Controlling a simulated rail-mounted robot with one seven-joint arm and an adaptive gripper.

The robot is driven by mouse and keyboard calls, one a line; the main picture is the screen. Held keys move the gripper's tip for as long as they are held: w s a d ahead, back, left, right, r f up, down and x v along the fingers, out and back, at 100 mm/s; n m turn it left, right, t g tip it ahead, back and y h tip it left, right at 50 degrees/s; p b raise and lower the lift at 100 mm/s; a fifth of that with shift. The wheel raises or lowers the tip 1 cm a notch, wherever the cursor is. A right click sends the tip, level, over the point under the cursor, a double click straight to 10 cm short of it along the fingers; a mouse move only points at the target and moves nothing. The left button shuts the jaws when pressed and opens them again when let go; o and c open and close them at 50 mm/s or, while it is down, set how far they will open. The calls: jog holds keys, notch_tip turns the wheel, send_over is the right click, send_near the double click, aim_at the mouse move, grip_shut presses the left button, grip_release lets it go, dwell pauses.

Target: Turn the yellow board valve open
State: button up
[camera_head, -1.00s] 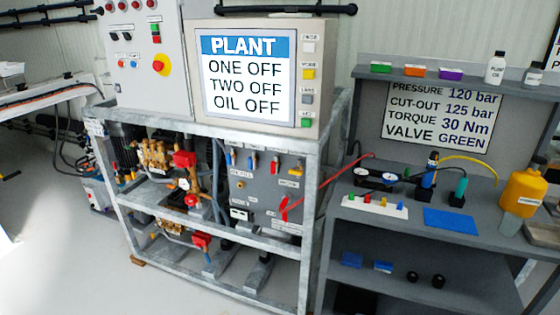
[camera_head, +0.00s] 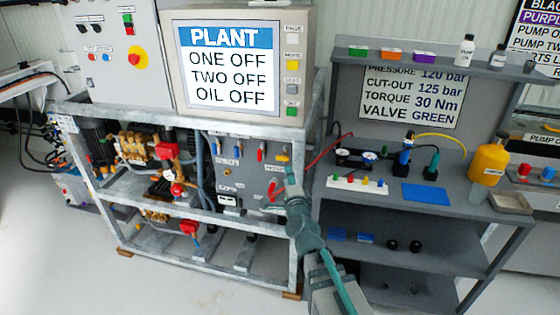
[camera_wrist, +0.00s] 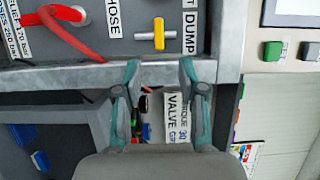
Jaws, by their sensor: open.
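The yellow board valve (camera_head: 283,157) is at the upper right of the grey pump-rig panel. In the wrist view its yellow handle (camera_wrist: 158,34) runs along the same line as the HOSE and DUMP lettering, beyond my fingertips. My gripper (camera_wrist: 160,72) is open and empty, its two teal fingers apart on either side of the handle's line. The fingertips overlap the metal frame bar in the picture and show no contact with the valve. In the head view my gripper (camera_head: 290,178) is just below the valve, partly covering the panel's right side.
A red lever (camera_wrist: 72,35) and red hose (camera_head: 318,152) are close to the valve. The galvanised frame bar (camera_wrist: 60,77) crosses below the handle in the wrist view. Blue and red valves (camera_head: 238,148) sit left on the panel. A grey bench (camera_head: 450,195) stands right.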

aim_at(283, 160)
jog(key=x, duration=1)
jog(key=shift+w, duration=0.3)
grip_shut()
